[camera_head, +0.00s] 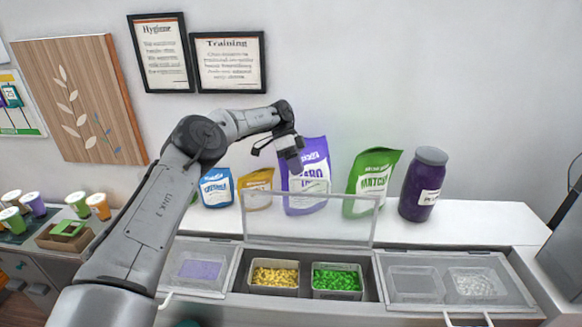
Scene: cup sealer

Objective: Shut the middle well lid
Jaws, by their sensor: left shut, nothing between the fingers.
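The middle well lid (310,235) is a clear panel with a pale frame. It stands raised, close to upright, along the back edge of the middle well. The middle well (305,291) is uncovered and shows a tub of yellow pieces (275,275) and a tub of green pieces (337,279). My left gripper (293,160) is shut and empty. In the picture it is above the top edge of the lid, in front of the purple pouch. My right gripper is out of view.
The left well lid (198,269) and the right well lid (450,280) lie flat. Behind stand a purple pouch (313,160), a green pouch (371,182), blue and yellow pouches and a purple jar (423,185). Cups and a small box (64,237) are at left.

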